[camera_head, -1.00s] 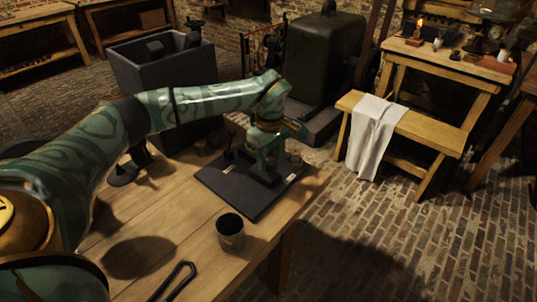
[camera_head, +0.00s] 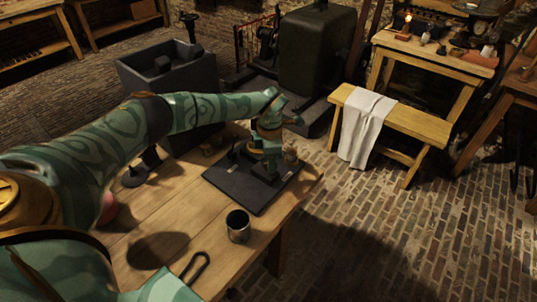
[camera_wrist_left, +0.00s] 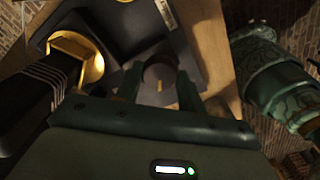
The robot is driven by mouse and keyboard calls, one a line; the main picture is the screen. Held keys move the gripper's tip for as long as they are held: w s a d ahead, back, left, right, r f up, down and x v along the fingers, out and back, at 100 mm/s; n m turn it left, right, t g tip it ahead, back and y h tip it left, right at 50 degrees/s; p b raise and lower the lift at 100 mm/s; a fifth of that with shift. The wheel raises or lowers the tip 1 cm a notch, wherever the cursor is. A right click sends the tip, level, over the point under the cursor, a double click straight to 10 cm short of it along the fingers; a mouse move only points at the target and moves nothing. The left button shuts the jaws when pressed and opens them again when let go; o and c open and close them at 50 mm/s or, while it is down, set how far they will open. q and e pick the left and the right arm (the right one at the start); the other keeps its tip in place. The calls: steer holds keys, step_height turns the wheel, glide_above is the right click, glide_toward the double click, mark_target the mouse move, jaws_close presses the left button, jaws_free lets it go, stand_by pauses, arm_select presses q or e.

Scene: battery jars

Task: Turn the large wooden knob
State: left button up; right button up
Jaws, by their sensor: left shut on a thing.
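The large wooden knob (camera_wrist_left: 160,72) is a round brown shape between the two fingers of my left gripper in the left wrist view. A small pale mark shows just below it. My left gripper (camera_head: 268,172) reaches down over the dark flat board (camera_head: 236,196) on the wooden table in the head view. Its fingers (camera_wrist_left: 159,84) are shut on the knob's sides. In the head view the arm and gripper hide the knob, so how far it is turned cannot be told. My right gripper is not in view.
A dark metal cup (camera_head: 238,226) stands on the table (camera_head: 130,262) in front of the board. A black looped tool (camera_head: 196,266) lies near the front edge. A grey bin (camera_head: 185,72) stands behind. A bench (camera_head: 415,122) with a white cloth (camera_head: 366,128) is at right.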

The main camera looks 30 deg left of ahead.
arm_select(q)
steer(key=n+p, duration=0.1)
steer(key=n, duration=0.2)
steer(key=n+p, duration=0.1)
steer(key=shift+r+n+p, duration=0.25)
steer(key=shift+n+p, duration=0.05)
steer(key=shift+p, duration=0.05)
steer(key=n+p, duration=0.2)
steer(key=n, duration=0.3)
steer(key=shift+w+p, duration=0.1)
steer(key=shift+p, duration=0.25)
steer(key=n+p, duration=0.2)
steer(key=n, duration=0.3)
steer(key=shift+a+n, duration=0.1)
steer(key=shift+n, duration=0.3)
steer(key=shift+f+n+p, duration=0.1)
steer(key=shift+n+p, duration=0.75)
steer(key=shift+n, duration=1.45)
steer(key=o, duration=1)
steer(key=shift+f, duration=0.1)
